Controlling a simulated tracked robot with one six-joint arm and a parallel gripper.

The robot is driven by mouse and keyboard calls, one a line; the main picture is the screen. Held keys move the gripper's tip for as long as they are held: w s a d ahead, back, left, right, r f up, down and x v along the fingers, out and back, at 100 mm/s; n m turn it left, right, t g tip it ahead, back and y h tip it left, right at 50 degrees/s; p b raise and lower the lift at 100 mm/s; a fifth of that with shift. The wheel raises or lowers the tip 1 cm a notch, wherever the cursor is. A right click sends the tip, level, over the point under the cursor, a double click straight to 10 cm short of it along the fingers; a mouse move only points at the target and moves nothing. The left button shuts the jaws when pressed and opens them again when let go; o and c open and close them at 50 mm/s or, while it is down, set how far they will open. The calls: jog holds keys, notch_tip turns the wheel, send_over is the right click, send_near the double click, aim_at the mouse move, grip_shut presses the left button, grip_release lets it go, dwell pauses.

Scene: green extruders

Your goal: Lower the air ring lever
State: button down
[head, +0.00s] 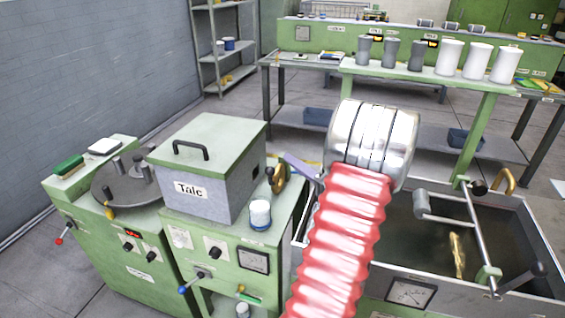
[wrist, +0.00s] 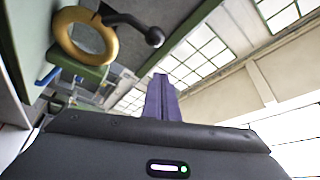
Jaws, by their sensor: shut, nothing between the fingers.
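A brass ring (wrist: 82,36) shows at the top left of the wrist view, with a black lever (wrist: 125,22) beside it that ends in a round black knob. In the head view the brass ring (head: 279,179) and a small dark knob (head: 269,172) are on the side of the green machine, right of the Talc box. My gripper (wrist: 160,80), with purple fingers, is shut and empty. In the wrist view its tips are below the knob and apart from it. In the head view the gripper (head: 290,159) points left, close to the ring and knob; depth is hard to judge.
The grey Talc box (head: 201,167) and a white cup with a blue base (head: 260,214) stand on the green machine near the gripper. An open tank (head: 535,235) with metal rods is at right. A table with several cylinders (head: 449,57) stands behind.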

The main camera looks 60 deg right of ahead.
jog(key=d+f+v, duration=0.1)
jog(key=v, duration=0.5)
jog(key=shift+s+a, duration=0.15)
jog(key=shift+s, duration=0.05)
dwell(0.5)
